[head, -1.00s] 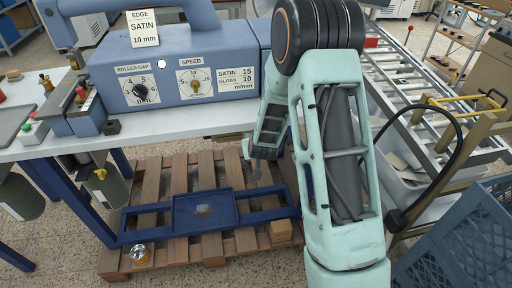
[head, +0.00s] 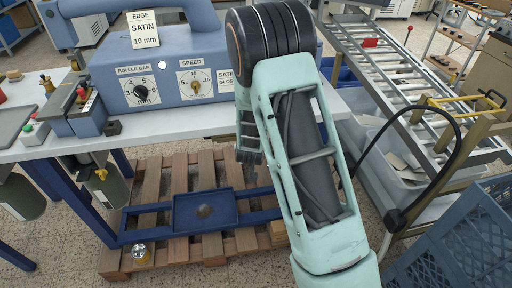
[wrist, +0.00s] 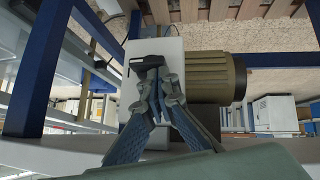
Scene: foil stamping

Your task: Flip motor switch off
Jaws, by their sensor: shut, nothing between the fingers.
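In the wrist view an olive ribbed motor (wrist: 215,78) carries a pale box (wrist: 140,48) on its end. A small black part (wrist: 150,61), which looks like the switch, sits on the box's face; its setting cannot be made out. My gripper (wrist: 160,76) is shut and empty, its fingertips in front of the box just by the black part. Whether they touch cannot be told. In the head view my arm hides most of the gripper, and this motor cannot be picked out there.
The blue stamping machine (head: 165,75) with dials stands on a pale bench (head: 60,150). Blue bench legs (wrist: 42,65) stand close by in the wrist view. A wooden pallet (head: 180,175) lies below. A roller conveyor (head: 385,75) and blue crate (head: 465,240) are at right.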

